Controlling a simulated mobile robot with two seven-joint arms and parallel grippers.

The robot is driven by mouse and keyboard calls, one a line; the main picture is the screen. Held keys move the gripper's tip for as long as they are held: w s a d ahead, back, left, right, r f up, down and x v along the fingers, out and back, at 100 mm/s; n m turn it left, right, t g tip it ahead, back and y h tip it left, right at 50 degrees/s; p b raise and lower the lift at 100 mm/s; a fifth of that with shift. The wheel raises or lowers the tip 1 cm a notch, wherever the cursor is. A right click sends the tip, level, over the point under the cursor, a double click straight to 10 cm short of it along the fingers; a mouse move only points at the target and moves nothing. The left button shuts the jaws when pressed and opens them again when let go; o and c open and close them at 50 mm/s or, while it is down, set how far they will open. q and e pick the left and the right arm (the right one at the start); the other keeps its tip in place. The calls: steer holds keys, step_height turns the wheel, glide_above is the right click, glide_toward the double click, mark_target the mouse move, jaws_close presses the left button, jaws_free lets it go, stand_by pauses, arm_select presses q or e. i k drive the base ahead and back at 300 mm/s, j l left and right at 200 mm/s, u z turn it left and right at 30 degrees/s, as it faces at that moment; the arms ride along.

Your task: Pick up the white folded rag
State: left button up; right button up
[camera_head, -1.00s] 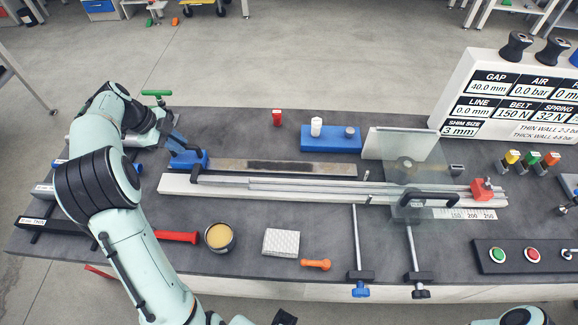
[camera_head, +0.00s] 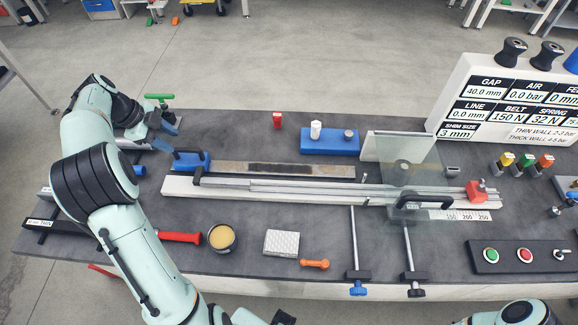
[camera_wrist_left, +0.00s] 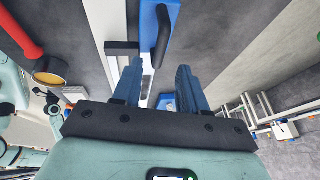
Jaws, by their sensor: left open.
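The white folded rag (camera_head: 282,243) lies flat near the front edge of the bench, between a round tin and an orange tool. It has a quilted look, and nothing covers it in the head view. My left gripper (camera_head: 165,132) is at the back left of the bench, well away from the rag, near a blue block with a black handle. In the left wrist view my left gripper (camera_wrist_left: 158,82) has its two blue fingers apart with nothing held between them. My right gripper is not in view.
The tin (camera_head: 222,238) and a red-handled tool (camera_head: 180,237) are left of the rag; the orange tool (camera_head: 315,263) is right. Behind it runs a long white rail (camera_head: 230,190). Bare bench surrounds the rag.

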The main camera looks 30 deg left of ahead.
mark_target(277, 243)
steer(key=k, duration=1.5)
